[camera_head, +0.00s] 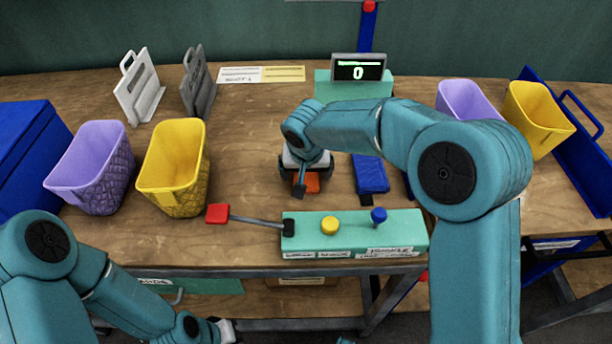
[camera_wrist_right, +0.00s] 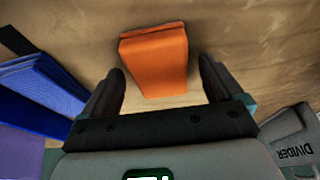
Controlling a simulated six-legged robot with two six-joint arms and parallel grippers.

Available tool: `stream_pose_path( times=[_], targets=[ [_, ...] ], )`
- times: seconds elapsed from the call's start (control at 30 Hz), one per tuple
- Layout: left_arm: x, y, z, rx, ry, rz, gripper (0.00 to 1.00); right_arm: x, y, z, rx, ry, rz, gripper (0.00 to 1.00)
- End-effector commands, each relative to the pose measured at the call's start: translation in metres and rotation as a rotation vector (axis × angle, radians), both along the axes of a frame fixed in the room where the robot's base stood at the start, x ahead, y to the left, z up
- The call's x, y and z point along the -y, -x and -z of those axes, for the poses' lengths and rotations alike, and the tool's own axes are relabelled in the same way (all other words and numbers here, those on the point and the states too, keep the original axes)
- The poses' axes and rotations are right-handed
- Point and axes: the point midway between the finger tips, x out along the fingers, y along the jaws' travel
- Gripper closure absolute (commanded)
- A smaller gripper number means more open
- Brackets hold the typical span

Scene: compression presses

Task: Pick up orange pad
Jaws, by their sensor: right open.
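The orange pad (camera_head: 308,183) lies on the wooden table, partly hidden under my right gripper in the head view. In the right wrist view the orange pad (camera_wrist_right: 155,58) lies ahead of and between the two fingers. My right gripper (camera_head: 303,186) is open and empty above the pad; its fingers also show in the right wrist view (camera_wrist_right: 158,88). I cannot tell whether the fingers touch the pad. My left gripper (camera_head: 222,330) is low at the bottom left, below the table's front edge, and its jaws do not show clearly.
A blue pad (camera_head: 370,173) lies just right of the orange pad. A green control panel (camera_head: 355,236) with a red-ended lever (camera_head: 218,213) stands in front. Purple (camera_head: 92,172) and yellow (camera_head: 175,168) baskets stand left. Grey (camera_head: 198,85) and white (camera_head: 139,88) dividers stand behind.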

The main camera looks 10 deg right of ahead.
Motion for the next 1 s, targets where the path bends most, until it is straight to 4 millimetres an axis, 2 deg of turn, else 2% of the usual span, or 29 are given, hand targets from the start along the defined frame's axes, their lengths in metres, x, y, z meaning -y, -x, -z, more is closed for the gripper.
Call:
stream_pose_path(
  times=[0.57,0.63,0.77,0.87,0.9,1.0],
  targets=[
    [-0.0001,0.0000,0.0051,0.000,0.000,0.000,1.00,-0.0001,-0.0001,0.0025,0.000,0.000,0.000,0.06],
    [0.0000,0.0000,0.0051,0.000,0.000,0.000,1.00,-0.0001,-0.0001,0.0025,0.000,0.000,0.000,0.23],
    [0.0000,0.0000,0.0051,0.000,0.000,0.000,1.00,-0.0001,0.0000,0.0026,0.000,0.000,0.000,0.65],
    [0.0001,0.0000,0.0052,0.000,0.000,0.000,1.00,-0.0001,0.0001,0.0027,0.000,0.000,0.000,0.65],
    [0.0000,0.0000,0.0052,0.000,0.000,0.000,1.00,-0.0001,0.0000,0.0028,0.000,0.000,0.000,0.70],
    [0.0000,0.0000,0.0052,0.000,0.000,0.000,1.00,-0.0001,0.0001,0.0030,0.000,0.000,0.000,0.70]
  ],
)
